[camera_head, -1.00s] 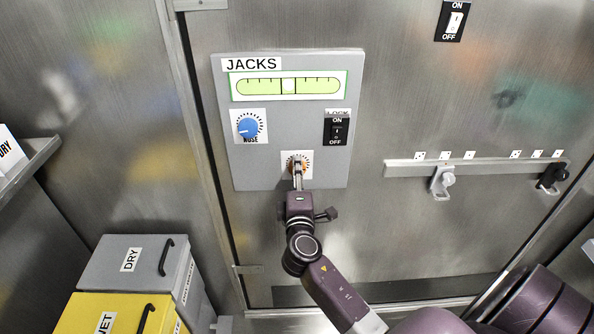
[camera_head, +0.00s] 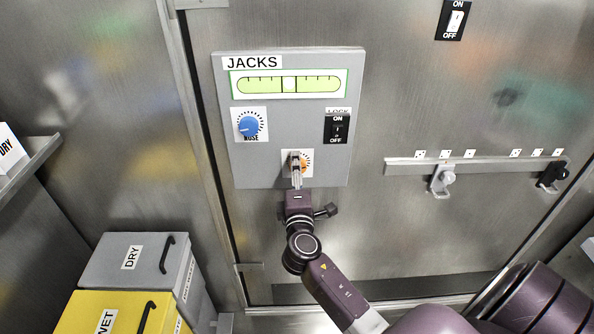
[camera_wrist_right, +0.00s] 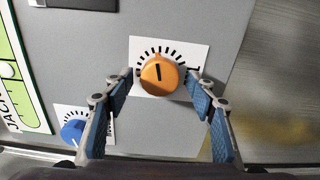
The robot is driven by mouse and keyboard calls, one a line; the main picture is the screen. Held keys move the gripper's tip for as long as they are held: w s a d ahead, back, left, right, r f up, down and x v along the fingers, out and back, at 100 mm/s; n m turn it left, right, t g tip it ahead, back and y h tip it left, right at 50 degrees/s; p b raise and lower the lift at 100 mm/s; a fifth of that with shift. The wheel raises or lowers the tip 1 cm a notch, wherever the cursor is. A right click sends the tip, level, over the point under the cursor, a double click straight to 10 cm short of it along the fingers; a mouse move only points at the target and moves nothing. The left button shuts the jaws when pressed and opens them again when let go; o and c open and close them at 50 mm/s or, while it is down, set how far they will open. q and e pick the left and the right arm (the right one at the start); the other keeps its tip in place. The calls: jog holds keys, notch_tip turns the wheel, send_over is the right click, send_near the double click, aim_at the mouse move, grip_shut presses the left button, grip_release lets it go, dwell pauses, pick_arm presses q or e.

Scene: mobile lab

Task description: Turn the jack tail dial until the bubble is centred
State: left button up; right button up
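The orange dial (camera_head: 305,163) sits low on the grey JACKS panel (camera_head: 240,170); my right gripper partly hides it in the head view. In the right wrist view the dial (camera_wrist_right: 163,77) shows whole, with a dark pointer line running nearly up and down. My right gripper (camera_wrist_right: 158,78) is open, its blue-padded fingers on either side of the dial with gaps to it. The green level vial (camera_head: 262,86) is at the panel's top. A pale bubble (camera_head: 289,84) appears between its two centre lines. My left gripper is not in view.
A blue dial (camera_head: 248,126) and a black LOCK switch (camera_head: 337,130) sit above the orange dial. A rail with latches (camera_head: 441,180) is to the right. Grey DRY (camera_head: 115,262) and yellow WET (camera_head: 80,315) boxes stand at lower left.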

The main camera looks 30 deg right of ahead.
jog(key=v, duration=1.2)
jog(key=shift+f, duration=0.1)
jog(key=s+a+f+m+g+y, duration=0.1)
jog(key=s+a+f+g+y, duration=0.15)
jog(key=f, duration=1.05)
jog(key=s+a+f+g+y+b, duration=0.15)
jog(key=s+f, duration=0.25)
jog(key=f, duration=0.9)
jog(key=s+a+f+m+g+y, duration=0.1)
jog(key=s+a+f+g+y, duration=0.2)
jog(key=f, duration=1)
jog(key=s+f+m+g, duration=0.2)
jog(key=s+f, duration=0.5)
jog(key=s, duration=0.4)
jog(key=s+f+m+g+y, duration=0.1)
jog(key=s+f+m+g, duration=0.2)
jog(key=s+f, duration=0.4)
jog(key=s+f+m+g+y, duration=0.1)
jog(key=s+f, duration=0.6)
jog(key=s, duration=0.8)
jog(key=shift+a+m+g+b, duration=0.35)
jog(key=shift+m+g, duration=0.35)
jog(key=shift+m, duration=0.3)
